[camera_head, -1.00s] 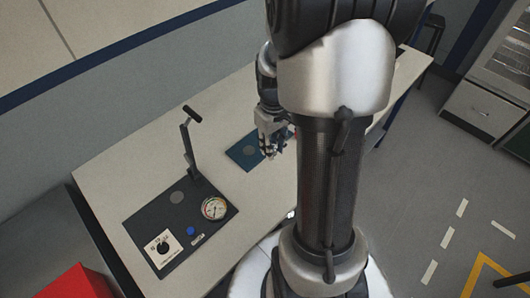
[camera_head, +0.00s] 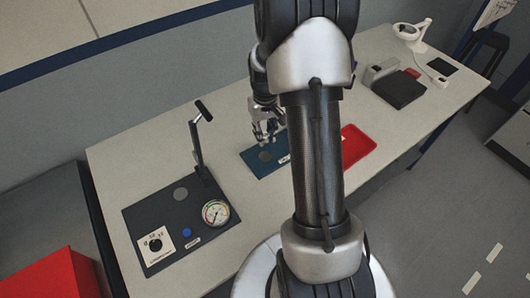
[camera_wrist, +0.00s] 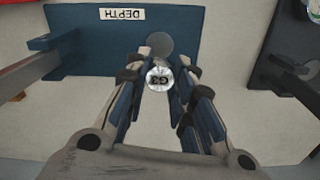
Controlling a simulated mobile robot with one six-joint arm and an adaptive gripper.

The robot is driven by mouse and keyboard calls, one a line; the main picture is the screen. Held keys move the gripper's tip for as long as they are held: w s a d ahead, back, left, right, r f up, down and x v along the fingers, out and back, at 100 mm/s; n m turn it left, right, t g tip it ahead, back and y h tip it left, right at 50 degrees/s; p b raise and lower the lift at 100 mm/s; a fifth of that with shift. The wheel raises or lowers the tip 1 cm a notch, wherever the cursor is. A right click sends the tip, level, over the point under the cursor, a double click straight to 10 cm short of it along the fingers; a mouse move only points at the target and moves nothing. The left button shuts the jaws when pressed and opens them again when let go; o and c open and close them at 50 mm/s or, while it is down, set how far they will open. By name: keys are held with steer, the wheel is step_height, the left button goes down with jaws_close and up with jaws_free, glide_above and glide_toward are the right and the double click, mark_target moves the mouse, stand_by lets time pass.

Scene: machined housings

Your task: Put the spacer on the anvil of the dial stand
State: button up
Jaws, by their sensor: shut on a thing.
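My gripper (camera_wrist: 160,85) is shut on a round metallic piece marked G3, seemingly the spacer (camera_wrist: 159,79), held between the fingertips. In the head view my gripper (camera_head: 266,137) is over the far side of a blue plate (camera_head: 250,158); the spacer cannot be made out there. The blue plate also shows in the wrist view (camera_wrist: 85,55), with a DEPTH label and a grey disc (camera_wrist: 159,44) just beyond the spacer. Which plate is the dial stand I cannot tell for sure.
A red tray (camera_head: 358,147) lies right of my arm. A dark box (camera_head: 398,88) and a white ring-shaped device (camera_head: 411,36) stand farther right. A red box (camera_head: 55,275) is at lower left.

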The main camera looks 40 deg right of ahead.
mark_target(265, 156)
step_height(265, 156, down, 9)
steer(key=shift+r+b, duration=0.1)
steer(key=shift+b, duration=0.85)
steer(key=o, duration=1)
